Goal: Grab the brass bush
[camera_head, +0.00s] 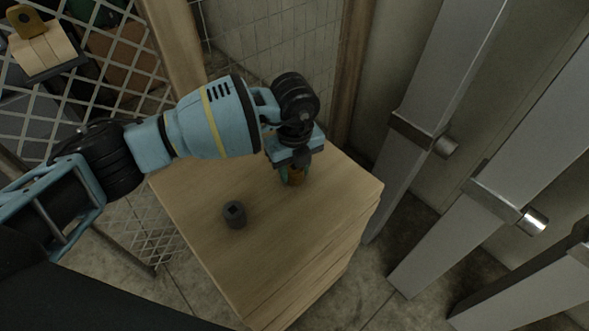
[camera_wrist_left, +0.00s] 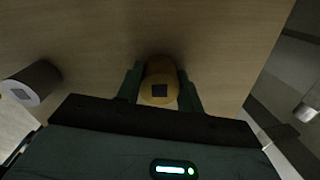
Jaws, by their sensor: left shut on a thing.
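The brass bush (camera_wrist_left: 160,84) is a short yellow-brown cylinder with a dark square mark on its end. In the left wrist view it sits between the two green fingers of my left gripper (camera_wrist_left: 161,92), which is shut on it. In the head view my left gripper (camera_head: 294,172) points down over the far part of the wooden block, and a small part of the brass bush (camera_head: 296,178) shows between its fingers. I cannot tell whether the bush still touches the wood. My right gripper is not in view.
A dark grey cylinder (camera_head: 235,214) with a square mark stands on the wooden block (camera_head: 290,240); it also shows in the left wrist view (camera_wrist_left: 34,84). White lattice (camera_head: 120,60) is behind at left. Grey metal posts (camera_head: 440,80) stand at right.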

